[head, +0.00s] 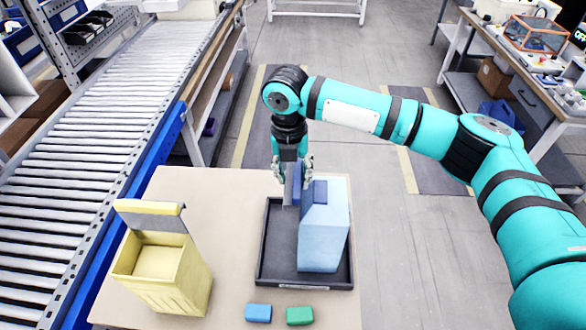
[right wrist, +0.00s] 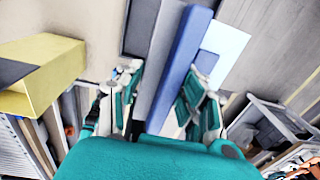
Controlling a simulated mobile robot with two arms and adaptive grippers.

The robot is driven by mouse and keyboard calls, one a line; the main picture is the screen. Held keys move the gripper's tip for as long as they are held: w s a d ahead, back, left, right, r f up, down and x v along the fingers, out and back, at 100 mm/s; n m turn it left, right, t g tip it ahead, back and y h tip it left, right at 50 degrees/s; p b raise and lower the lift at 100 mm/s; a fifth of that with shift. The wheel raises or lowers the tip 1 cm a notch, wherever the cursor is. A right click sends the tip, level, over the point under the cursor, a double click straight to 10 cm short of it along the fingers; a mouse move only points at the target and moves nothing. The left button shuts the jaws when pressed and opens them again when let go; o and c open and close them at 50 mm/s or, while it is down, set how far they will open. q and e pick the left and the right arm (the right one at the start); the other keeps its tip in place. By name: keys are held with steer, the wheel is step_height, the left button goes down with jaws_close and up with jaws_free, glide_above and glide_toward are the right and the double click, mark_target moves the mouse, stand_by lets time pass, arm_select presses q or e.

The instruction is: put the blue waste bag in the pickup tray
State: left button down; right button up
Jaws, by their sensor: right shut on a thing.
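The blue waste bag (head: 324,235) is a light blue block-like body with a darker blue strip and a grey flap at its top. It is upright, over the right half of the black pickup tray (head: 262,272); I cannot tell whether its base touches the tray floor. My right gripper (head: 293,180) is shut on the top of the bag. In the right wrist view the fingers (right wrist: 162,98) stand on either side of the blue strip (right wrist: 182,65) and grey flap. My left gripper is not in view.
A yellow bag (head: 180,285) with a grey flap stands on the table (head: 210,190) left of the tray. A blue block (head: 258,313) and a green block (head: 300,315) lie in front of the tray. A roller conveyor (head: 75,170) runs along the left.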

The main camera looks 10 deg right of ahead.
steer(key=shift+f, duration=0.1)
steer(key=o, duration=1.2)
steer(key=shift+c, duration=0.2)
steer(key=shift+a+r+b, duration=0.1)
steer(key=shift+r+b, duration=0.2)
steer(key=shift+r, duration=0.1)
step_height(320, 180, up, 11)
steer(key=b, duration=0.3)
steer(key=shift+a+r, duration=0.2)
steer(key=shift+a, duration=0.05)
steer(key=shift+f, duration=0.1)
